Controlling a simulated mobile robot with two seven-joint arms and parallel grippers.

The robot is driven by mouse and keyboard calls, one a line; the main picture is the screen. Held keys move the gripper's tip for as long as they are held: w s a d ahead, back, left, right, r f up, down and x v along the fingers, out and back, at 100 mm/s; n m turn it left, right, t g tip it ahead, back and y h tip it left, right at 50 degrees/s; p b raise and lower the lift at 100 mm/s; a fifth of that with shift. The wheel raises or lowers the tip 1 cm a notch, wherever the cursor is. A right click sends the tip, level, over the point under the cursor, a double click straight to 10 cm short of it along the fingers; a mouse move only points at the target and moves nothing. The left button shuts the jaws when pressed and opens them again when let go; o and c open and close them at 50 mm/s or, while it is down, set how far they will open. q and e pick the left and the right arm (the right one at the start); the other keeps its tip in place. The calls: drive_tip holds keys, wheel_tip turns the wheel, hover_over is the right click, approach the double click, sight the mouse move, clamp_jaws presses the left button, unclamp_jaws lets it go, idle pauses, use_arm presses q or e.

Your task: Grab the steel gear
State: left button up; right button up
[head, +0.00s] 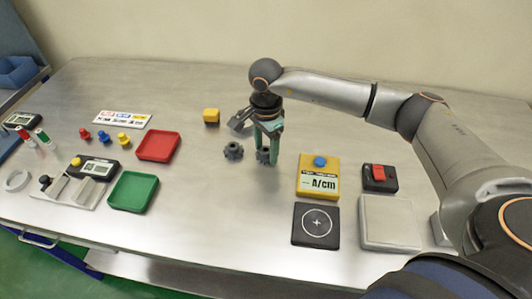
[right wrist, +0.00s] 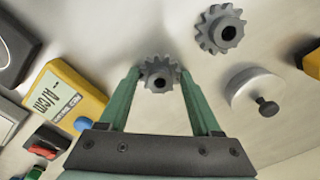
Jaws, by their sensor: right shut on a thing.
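A dark grey steel gear (right wrist: 160,75) sits between the green fingertips of my right gripper (right wrist: 158,80) in the right wrist view, and the fingers are shut on it. In the head view my right gripper (head: 268,150) points down at the middle of the table, with the held gear (head: 263,156) low between its fingers. I cannot tell whether that gear touches the table. A second, similar gear (head: 233,151) lies on the table just left of the gripper; it also shows in the right wrist view (right wrist: 220,30). My left gripper is not in view.
Right of the gripper stand a yellow meter (head: 318,180), a black pad with a cross (head: 316,226) and a red-switch box (head: 379,178). Red (head: 158,146) and green (head: 133,191) trays lie left. The table front (head: 230,225) is clear.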

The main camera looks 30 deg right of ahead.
clamp_jaws()
drive_tip(key=shift+r, duration=0.2)
idle(0.3)
